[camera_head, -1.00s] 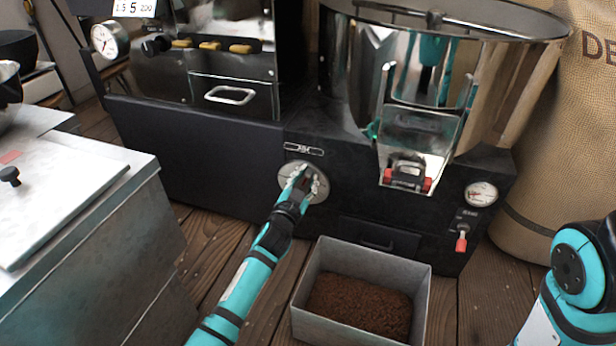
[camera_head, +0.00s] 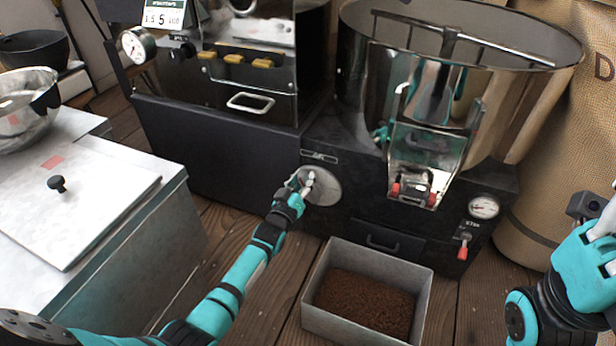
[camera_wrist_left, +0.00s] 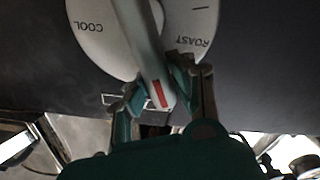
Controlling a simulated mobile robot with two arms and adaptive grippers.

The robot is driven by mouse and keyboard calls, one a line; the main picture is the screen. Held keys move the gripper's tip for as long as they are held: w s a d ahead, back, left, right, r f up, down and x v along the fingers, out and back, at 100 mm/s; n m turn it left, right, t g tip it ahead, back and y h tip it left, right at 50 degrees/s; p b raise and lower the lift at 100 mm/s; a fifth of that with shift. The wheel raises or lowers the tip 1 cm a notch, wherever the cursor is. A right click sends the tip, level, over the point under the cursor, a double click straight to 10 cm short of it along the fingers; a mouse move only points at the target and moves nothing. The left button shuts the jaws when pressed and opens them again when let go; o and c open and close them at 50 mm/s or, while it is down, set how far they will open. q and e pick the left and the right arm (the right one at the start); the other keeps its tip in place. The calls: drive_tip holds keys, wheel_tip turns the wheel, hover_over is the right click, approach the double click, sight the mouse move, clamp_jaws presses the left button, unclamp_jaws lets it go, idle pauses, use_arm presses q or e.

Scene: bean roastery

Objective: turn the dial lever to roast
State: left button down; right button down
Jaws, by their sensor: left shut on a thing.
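The round grey dial (camera_head: 328,190) is on the black front panel of the roaster, and my left gripper (camera_head: 306,180) is at its face. In the left wrist view the dial (camera_wrist_left: 92,42) shows upside down, with the words COOL and ROAST on either side of the lever. The pale lever (camera_wrist_left: 138,38) has a red mark near its tip and points between the two words. My left gripper (camera_wrist_left: 158,82) is shut on the lever, one finger on each side. In the head view the gripper hides much of the lever. My right arm shows at the right edge, without its gripper.
An open metal bin (camera_head: 424,295) with brown grounds stands on the wooden floor below the roaster. A metal counter (camera_head: 150,225) is at the left. A small red-tipped switch (camera_head: 463,248) and a gauge (camera_head: 484,207) are right of the dial. A burlap sack (camera_head: 555,130) stands at the right.

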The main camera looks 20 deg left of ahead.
use_arm(q)
drive_tip(key=shift+a+f+n, duration=0.15)
drive_tip(key=shift+a+n, duration=0.05)
drive_tip(key=shift+n, duration=0.3)
drive_tip(key=c, duration=1.1)
unclamp_jaws()
drive_tip(key=shift+a, duration=0.1)
drive_tip(key=shift+s, duration=0.1)
drive_tip(key=shift+s, duration=0.25)
drive_tip(key=s, duration=1.1)
drive_tip(key=shift+s+a, duration=0.2)
